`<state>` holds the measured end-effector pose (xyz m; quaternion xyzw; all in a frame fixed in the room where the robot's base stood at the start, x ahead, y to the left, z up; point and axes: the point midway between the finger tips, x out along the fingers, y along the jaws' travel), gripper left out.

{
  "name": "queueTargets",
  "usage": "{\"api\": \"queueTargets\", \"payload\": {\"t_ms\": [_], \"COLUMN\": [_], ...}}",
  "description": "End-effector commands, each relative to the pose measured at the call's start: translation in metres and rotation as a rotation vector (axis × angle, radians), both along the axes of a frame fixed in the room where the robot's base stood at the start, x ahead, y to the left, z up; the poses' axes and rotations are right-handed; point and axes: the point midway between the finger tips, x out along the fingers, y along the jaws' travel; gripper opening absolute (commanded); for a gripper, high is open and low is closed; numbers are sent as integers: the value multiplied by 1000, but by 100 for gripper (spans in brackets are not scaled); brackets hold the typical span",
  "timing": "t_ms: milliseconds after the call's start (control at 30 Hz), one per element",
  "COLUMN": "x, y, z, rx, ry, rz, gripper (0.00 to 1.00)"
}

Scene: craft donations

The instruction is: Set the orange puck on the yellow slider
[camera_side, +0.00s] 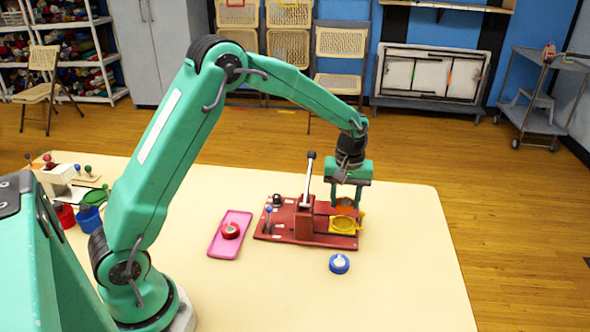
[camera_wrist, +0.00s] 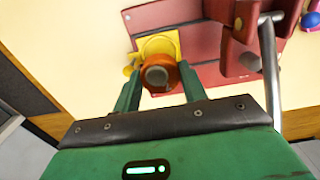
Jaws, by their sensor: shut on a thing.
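My gripper (camera_side: 346,205) is shut on the orange puck (camera_side: 346,202) and holds it above the right end of the red press base. In the wrist view the puck (camera_wrist: 173,68) sits between my two fingers (camera_wrist: 160,84), its grey knob facing the camera. The yellow slider (camera_side: 342,225) lies under the puck at the base's right end. In the wrist view the slider (camera_wrist: 159,42) shows just beyond the puck, which partly covers it. The puck looks slightly above the slider in the side view; the exact gap is hard to tell.
The red press (camera_side: 305,215) has an upright lever just left of my gripper. A red puck (camera_side: 230,231) lies on a pink tray (camera_side: 218,248) to the left. A blue puck (camera_side: 339,263) lies in front of the press. The table's right side is clear.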

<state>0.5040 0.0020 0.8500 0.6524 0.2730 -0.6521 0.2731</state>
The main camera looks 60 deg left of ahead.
Motion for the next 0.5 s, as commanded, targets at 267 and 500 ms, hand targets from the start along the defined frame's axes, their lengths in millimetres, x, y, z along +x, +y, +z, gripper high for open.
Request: {"api": "queueTargets", "payload": {"t_ms": [267,500], "x": [-1,0], "y": [0,0], "z": [-23,-37], "rx": [0,0], "ry": [3,1], "rz": [0,0], "gripper": [20,20]}}
